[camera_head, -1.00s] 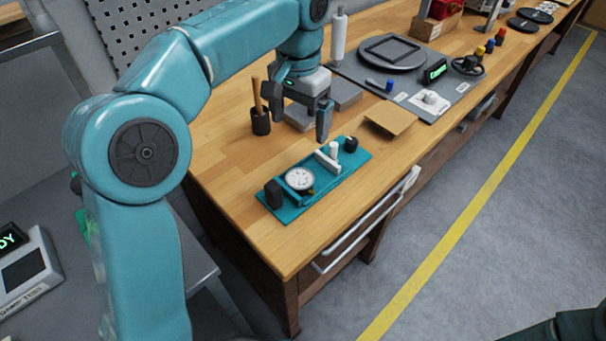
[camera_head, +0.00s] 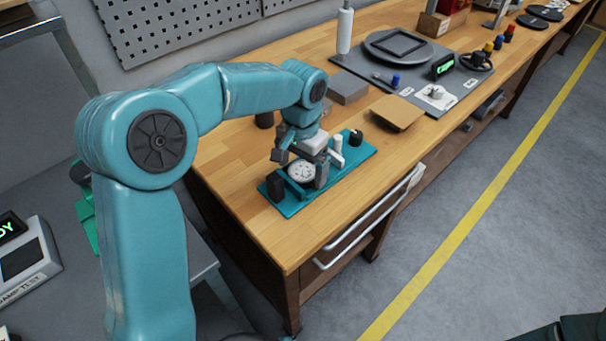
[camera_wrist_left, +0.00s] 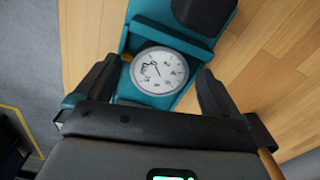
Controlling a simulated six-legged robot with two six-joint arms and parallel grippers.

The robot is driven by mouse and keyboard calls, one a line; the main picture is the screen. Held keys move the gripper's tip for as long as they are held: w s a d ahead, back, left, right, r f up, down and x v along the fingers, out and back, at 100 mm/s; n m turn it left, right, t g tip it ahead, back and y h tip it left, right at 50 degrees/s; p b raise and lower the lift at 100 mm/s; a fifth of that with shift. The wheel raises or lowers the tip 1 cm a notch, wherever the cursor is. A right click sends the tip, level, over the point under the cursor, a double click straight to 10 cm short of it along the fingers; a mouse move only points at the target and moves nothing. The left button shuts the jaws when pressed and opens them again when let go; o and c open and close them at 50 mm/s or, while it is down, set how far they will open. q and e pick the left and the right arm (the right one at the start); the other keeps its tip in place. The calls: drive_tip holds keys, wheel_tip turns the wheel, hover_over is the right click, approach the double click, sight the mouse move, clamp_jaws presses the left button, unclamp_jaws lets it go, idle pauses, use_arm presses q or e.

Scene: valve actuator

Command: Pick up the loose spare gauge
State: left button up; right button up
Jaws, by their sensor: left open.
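The gauge (camera_head: 301,171) has a round white dial with dark markings. It sits in a teal stand on a teal base plate (camera_head: 291,208) on the wooden bench. In the left wrist view the gauge (camera_wrist_left: 158,70) lies face toward the camera, between and just beyond my two dark fingers. My left gripper (camera_head: 301,172) is open over the gauge, one finger on each side, with gaps visible in the wrist view (camera_wrist_left: 155,92). The gauge's lower edge and part of the stand are hidden.
The plate also carries a black block (camera_head: 275,187), a white post (camera_head: 338,144) and a black knob (camera_head: 356,138). A tan square pad (camera_head: 396,112) and a grey block (camera_head: 348,87) lie behind. The bench's front left is clear.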

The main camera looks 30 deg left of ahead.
sight(302, 172)
use_arm(q)
drive_tip(key=shift+f, duration=0.3)
drive_tip(key=c, duration=1.3)
drive_tip(key=shift+r, duration=0.2)
wheel_tip(302, 172, up, 20)
drive_tip(key=p, duration=0.3)
drive_tip(key=shift+f, duration=0.25)
